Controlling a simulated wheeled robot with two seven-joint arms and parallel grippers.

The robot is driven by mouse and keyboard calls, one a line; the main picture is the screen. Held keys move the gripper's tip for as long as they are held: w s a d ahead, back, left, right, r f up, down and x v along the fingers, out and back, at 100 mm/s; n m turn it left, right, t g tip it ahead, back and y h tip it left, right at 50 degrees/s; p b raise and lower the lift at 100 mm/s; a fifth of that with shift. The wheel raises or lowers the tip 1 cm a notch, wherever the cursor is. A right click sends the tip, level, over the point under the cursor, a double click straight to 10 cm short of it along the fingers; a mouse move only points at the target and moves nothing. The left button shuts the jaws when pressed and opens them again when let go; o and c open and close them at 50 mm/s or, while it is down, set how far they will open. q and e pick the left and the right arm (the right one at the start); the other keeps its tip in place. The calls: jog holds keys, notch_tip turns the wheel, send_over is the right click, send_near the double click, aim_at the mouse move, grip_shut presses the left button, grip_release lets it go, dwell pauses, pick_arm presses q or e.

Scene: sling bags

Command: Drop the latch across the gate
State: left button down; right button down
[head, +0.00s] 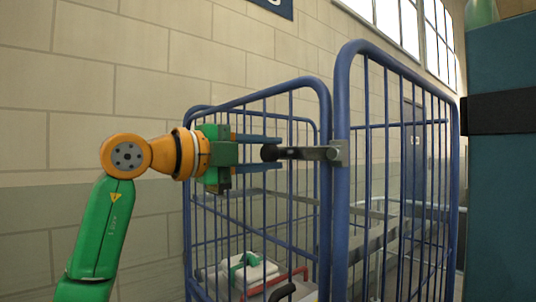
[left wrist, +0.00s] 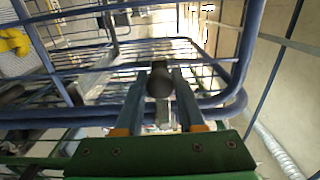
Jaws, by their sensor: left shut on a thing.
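The latch (head: 310,154) is a grey bar with a dark round knob (head: 269,153). It lies about level, from a bracket (head: 340,152) on the right cage post, across the post of the left blue barred panel (head: 327,210). I cannot tell whether it sits in a catch. My left gripper (head: 270,153) reaches in from the left, with one finger above and one below the knob, shut on it. In the left wrist view the knob (left wrist: 159,83) shows between the two fingers (left wrist: 160,105). My right gripper is not in view.
Inside the cage low down lies a white bundle with a green strap (head: 245,271) beside a red bar (head: 285,281). A teal upright block with a black band (head: 500,190) fills the right edge. A block wall (head: 130,100) stands behind.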

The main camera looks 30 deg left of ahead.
pick_arm(q)
jog(key=shift+f, duration=0.2)
jog(key=c, duration=0.5)
grip_release()
jog(key=shift+s+a+b, duration=0.15)
jog(key=shift+s+b, duration=0.15)
jog(key=shift+s, duration=0.05)
jog(key=b+v, duration=0.1)
jog(key=v, duration=0.5)
jog(key=shift+s, duration=0.15)
